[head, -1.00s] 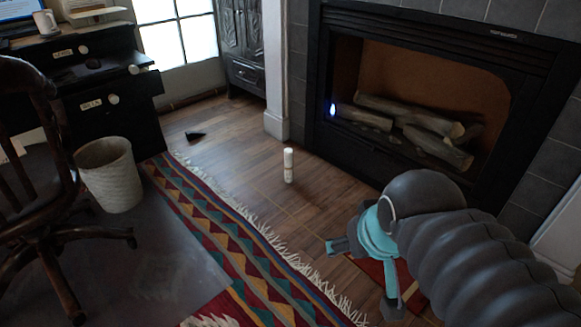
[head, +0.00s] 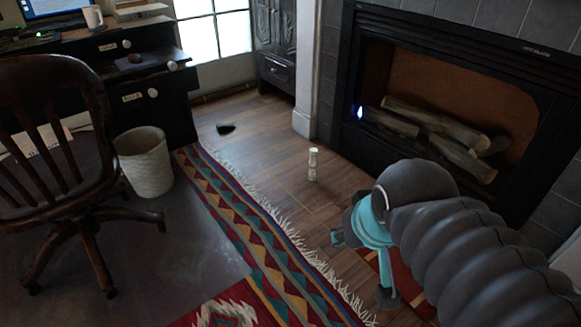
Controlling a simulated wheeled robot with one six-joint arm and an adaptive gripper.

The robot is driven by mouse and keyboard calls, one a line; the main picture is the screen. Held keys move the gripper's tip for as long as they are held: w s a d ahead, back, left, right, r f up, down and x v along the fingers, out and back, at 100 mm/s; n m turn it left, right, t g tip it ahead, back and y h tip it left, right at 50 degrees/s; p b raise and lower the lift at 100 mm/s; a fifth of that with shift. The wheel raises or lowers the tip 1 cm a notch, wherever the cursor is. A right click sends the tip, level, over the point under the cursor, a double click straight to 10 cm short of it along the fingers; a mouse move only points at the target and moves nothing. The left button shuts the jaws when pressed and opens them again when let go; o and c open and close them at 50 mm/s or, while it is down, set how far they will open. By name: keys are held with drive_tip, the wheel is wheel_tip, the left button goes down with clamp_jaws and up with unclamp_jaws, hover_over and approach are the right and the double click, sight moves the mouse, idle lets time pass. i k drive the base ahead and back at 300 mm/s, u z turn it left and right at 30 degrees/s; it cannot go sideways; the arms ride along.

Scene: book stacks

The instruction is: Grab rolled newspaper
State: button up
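A small whitish roll, which looks like the rolled newspaper (head: 313,164), stands upright on the wooden floor in front of the fireplace's left side. My gripper (head: 362,268) is at the lower right of the head view, nearer to me than the roll and to its right. Its two fingers are spread apart and nothing shows between them. The gripper is clear of the roll. My arm hides part of the floor at the right.
A fireplace (head: 445,120) with logs stands at the back right. A patterned fringed rug (head: 235,215) crosses the floor. A waste basket (head: 145,163), a wooden chair (head: 55,130) and a dark desk (head: 165,105) are at the left. A small dark object (head: 226,128) lies on the floor.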

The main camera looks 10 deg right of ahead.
sight(311, 177)
drive_tip(key=u, duration=0.85)
drive_tip(key=i, duration=2.5)
drive_tip(key=z, duration=3.35)
